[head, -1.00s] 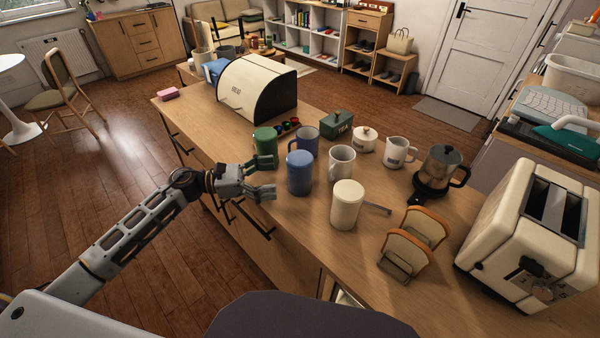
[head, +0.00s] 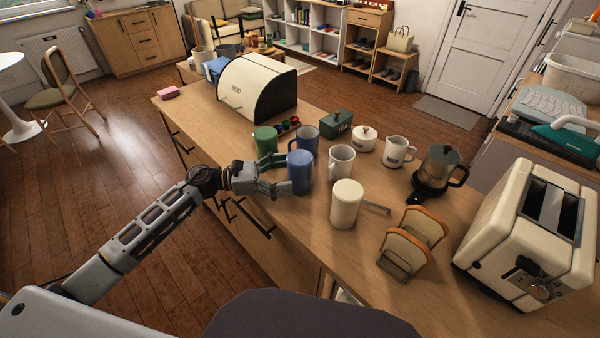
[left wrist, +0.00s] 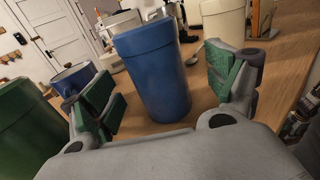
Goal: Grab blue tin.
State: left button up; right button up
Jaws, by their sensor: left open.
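The blue tin (head: 300,173) is a lidded blue cylinder standing upright on the wooden counter. My left gripper (head: 284,173) is open at its left side, with the fingers reaching toward it. In the left wrist view the blue tin (left wrist: 154,70) stands ahead between the two open, green-padded fingers of my left gripper (left wrist: 168,95). I cannot tell whether a finger touches it. The tin's lower left part is partly hidden by a finger in the head view. My right gripper is not in view.
A green tin (head: 265,140) stands left of the blue tin, close to one finger. A blue mug (head: 306,138) and a white mug (head: 341,161) stand behind it. A cream tin (head: 346,204) and a spoon (head: 376,208) are to the right. The bread box (head: 258,88) is farther back.

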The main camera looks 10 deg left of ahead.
aim_at(300, 170)
pick_arm(q)
jog(key=x, duration=0.1)
jog(key=p+x, duration=0.1)
jog(key=x, duration=0.1)
jog(key=shift+w+r, duration=0.25)
jog(key=shift+w, duration=0.05)
jog(key=shift+w+d+f, duration=0.1)
jog(key=shift+w+d, duration=0.1)
jog(key=shift+d, duration=0.45)
jog(key=c, duration=1.4)
jog(key=shift+r, duration=5.05)
